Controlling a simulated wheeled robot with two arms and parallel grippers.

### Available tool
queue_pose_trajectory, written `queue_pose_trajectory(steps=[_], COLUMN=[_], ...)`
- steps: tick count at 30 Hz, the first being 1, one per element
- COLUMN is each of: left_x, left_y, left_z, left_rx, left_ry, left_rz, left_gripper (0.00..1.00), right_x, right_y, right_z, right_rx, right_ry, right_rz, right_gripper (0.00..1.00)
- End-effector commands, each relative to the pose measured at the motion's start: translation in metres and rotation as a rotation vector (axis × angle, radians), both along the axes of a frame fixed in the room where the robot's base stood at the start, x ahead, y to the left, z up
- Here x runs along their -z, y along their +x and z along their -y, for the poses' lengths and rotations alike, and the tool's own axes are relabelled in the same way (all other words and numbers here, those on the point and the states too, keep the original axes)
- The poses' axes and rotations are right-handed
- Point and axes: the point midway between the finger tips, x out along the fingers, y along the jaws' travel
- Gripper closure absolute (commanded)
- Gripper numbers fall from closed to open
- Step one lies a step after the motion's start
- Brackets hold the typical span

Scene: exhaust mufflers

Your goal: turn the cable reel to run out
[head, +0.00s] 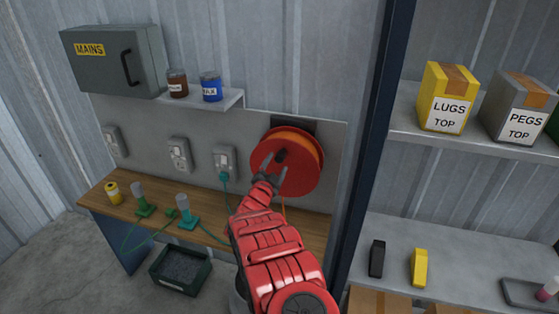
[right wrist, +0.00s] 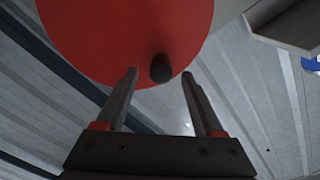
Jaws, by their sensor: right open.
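The cable reel (head: 309,165) is a red disc with an orange rim, mounted on the grey back panel above the bench. A dark crank knob (head: 281,156) sticks out from its face. An orange cable (head: 284,207) hangs down below it. My right gripper (head: 273,170) is open in front of the reel, close to the knob. In the right wrist view the red reel (right wrist: 110,35) fills the top, and the knob (right wrist: 160,68) lies beyond and between the open fingers (right wrist: 160,95), with nothing gripped. My left gripper is not in view.
A wooden bench (head: 155,198) below holds plugs and a yellow can (head: 112,192). A small shelf (head: 205,100) with two jars and a mains box (head: 115,60) are at upper left. A dark blue post (head: 375,130) and shelving with boxes stand to the right.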

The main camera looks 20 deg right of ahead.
Motion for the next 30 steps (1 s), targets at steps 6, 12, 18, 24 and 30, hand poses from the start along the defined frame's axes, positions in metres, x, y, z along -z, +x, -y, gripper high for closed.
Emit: queue_pose_trajectory(steps=[6,12,18,24,30], left_x=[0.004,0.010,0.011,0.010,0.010], left_y=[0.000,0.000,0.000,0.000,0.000], left_z=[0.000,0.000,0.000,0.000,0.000], left_rx=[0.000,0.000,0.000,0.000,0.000], left_ry=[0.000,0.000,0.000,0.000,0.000], left_rz=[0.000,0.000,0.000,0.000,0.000], left_gripper=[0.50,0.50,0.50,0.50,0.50], right_x=[0.003,0.000,0.000,0.000,0.000], right_y=[0.018,0.031,0.035,0.035,0.035], right_z=[0.015,0.022,0.022,0.023,0.022], right_rx=[0.001,0.000,-0.006,-0.005,-0.005], right_ry=[0.000,-0.001,0.002,0.003,0.002], right_rz=[0.002,0.003,0.002,0.001,0.001], right_gripper=[0.31,0.31,0.31,0.31,0.61])
